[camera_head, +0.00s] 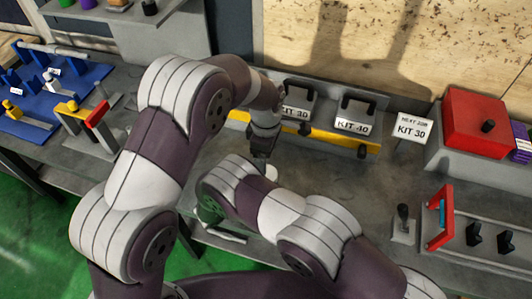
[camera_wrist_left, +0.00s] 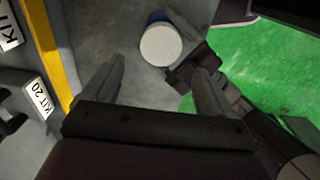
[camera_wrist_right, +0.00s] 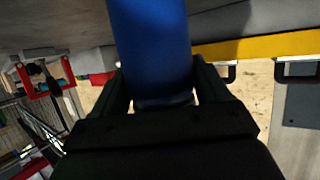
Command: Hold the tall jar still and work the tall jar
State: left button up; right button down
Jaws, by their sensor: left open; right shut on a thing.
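The tall jar is a blue cylinder with a white round top. Its white top (camera_wrist_left: 161,45) shows in the left wrist view, and its blue side (camera_wrist_right: 152,40) fills the upper middle of the right wrist view. My right gripper (camera_wrist_right: 158,88) is shut around the jar, a finger on either side; part of it also shows beside the jar in the left wrist view (camera_wrist_left: 184,72). My left gripper (camera_wrist_left: 160,70) is open and empty, its fingers pointing toward the jar's top, apart from it.
A yellow strip (camera_head: 340,141) runs along the grey table, with a KIT 40 sign (camera_head: 352,127) and black handles behind. A red box (camera_head: 474,124) and red frame (camera_head: 437,218) stand at right. A blue mat (camera_head: 62,98) with fixtures lies left. The table's front edge is close.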

pick_arm(q)
jog(key=n, duration=0.4)
jog(key=shift+n, duration=0.4)
jog(key=shift+f, duration=4)
jog(key=c, duration=0.9)
jog(key=o, duration=1.2)
jog(key=shift+r, duration=2.3)
